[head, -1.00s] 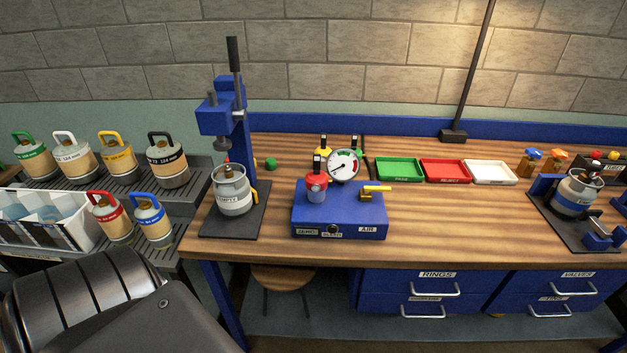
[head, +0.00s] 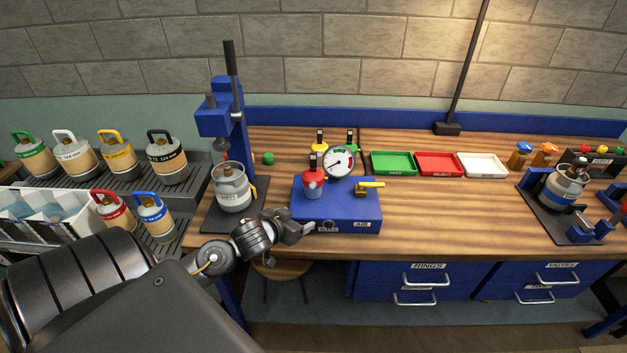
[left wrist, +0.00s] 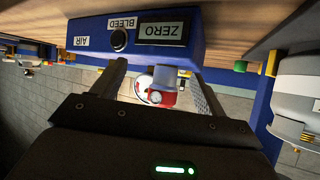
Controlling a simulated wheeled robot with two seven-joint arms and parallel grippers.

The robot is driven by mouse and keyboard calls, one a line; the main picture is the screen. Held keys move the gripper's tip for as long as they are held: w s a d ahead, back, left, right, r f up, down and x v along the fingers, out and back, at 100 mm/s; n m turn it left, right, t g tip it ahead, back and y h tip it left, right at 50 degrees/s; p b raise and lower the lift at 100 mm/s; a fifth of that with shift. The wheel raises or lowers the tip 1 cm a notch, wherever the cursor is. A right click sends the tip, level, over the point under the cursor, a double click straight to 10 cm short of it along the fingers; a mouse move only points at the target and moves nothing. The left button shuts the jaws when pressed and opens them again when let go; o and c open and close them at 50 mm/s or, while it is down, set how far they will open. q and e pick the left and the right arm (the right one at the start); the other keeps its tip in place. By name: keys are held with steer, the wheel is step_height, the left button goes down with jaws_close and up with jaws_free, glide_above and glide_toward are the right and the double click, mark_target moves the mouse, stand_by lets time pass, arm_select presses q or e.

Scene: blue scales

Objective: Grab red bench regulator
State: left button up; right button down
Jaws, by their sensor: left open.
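The red bench regulator (head: 313,181) stands upright on the left part of the blue test box (head: 350,212), with a black tag on top. A yellow one (head: 320,146) and a green one (head: 351,141) stand behind it, beside a round gauge (head: 339,161). My left gripper (head: 306,227) is at the front left of the box, below the red regulator and apart from it. In the left wrist view, the red regulator (left wrist: 164,97) shows upside down between the open, empty fingers. My right gripper is not in view.
A grey cylinder (head: 233,188) stands under the blue press (head: 228,120) left of the box. Green (head: 393,174), red (head: 439,174) and white trays (head: 483,175) lie to the right. A yellow-handled valve (head: 369,185) sits on the box. The bench front right of the box is clear.

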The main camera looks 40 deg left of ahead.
mark_target(308, 188)
arm_select(q)
steer(key=shift+t, duration=0.9)
steer(key=w+a+r, duration=0.1)
steer(key=w+r, duration=0.1)
steer(key=w+a+r, duration=0.2)
steer(key=shift+a+r, duration=0.1)
steer(key=shift+a, duration=0.1)
steer(key=p+x, duration=0.1)
steer(key=x, duration=0.4)
steer(key=shift+w, duration=0.25)
steer(key=shift+w+p, duration=0.35)
steer(key=shift+w, duration=0.05)
steer(key=x, duration=0.2)
steer(key=p+x, duration=0.1)
steer(key=shift+w+f, duration=0.25)
steer(key=shift+f, duration=0.15)
steer(key=shift+w+f, duration=0.3)
steer(key=shift+w, duration=0.05)
steer(key=c, duration=1.1)
steer(key=shift+a+r, duration=0.1)
steer(key=shift+c, duration=1)
